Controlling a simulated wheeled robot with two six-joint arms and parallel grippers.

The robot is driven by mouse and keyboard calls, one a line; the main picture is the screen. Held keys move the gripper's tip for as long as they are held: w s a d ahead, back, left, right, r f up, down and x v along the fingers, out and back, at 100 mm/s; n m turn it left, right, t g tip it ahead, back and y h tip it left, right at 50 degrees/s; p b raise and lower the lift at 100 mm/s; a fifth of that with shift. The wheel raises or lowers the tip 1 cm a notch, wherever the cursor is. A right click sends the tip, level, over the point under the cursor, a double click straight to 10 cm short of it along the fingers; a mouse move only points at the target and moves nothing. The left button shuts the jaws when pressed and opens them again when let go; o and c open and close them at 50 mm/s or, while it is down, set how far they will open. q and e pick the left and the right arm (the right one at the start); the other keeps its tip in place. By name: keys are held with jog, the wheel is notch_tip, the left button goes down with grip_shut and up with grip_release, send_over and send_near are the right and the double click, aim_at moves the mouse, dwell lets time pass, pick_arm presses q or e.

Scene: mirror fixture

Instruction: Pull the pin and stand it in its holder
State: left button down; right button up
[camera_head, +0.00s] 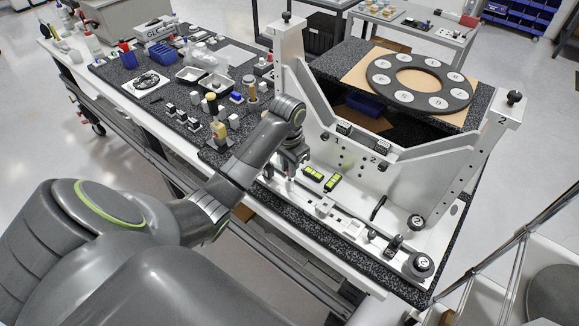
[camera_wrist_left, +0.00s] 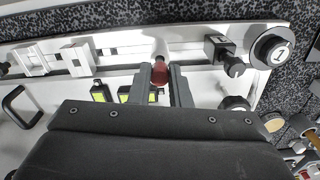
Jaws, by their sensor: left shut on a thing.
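My left gripper (camera_head: 290,172) is at the near left end of the mirror fixture, pointing down at its base plate. In the left wrist view its two fingers (camera_wrist_left: 167,82) are shut on the pin (camera_wrist_left: 159,72), which shows a dark red part between them and a pale rounded part beyond. The pin lies over the white base plate; I cannot tell whether it still sits in a hole. Two white slotted blocks (camera_wrist_left: 77,60) stand on the plate beside it; I cannot tell which part is the pin's holder. My right gripper is not in view.
A black knob marked 1 (camera_wrist_left: 270,48) and a small black clamp (camera_wrist_left: 224,54) are close to the gripper. Yellow-green labelled blocks (camera_head: 314,173) lie on the plate. The fixture's V-shaped frame (camera_head: 425,155) rises behind. A knob marked 2 (camera_head: 420,264) is at the right end.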

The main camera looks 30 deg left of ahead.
pick_arm(q)
jog(key=shift+f+b, duration=0.3)
jog(key=shift+f, duration=0.7)
jog(key=c, duration=1.3)
grip_release()
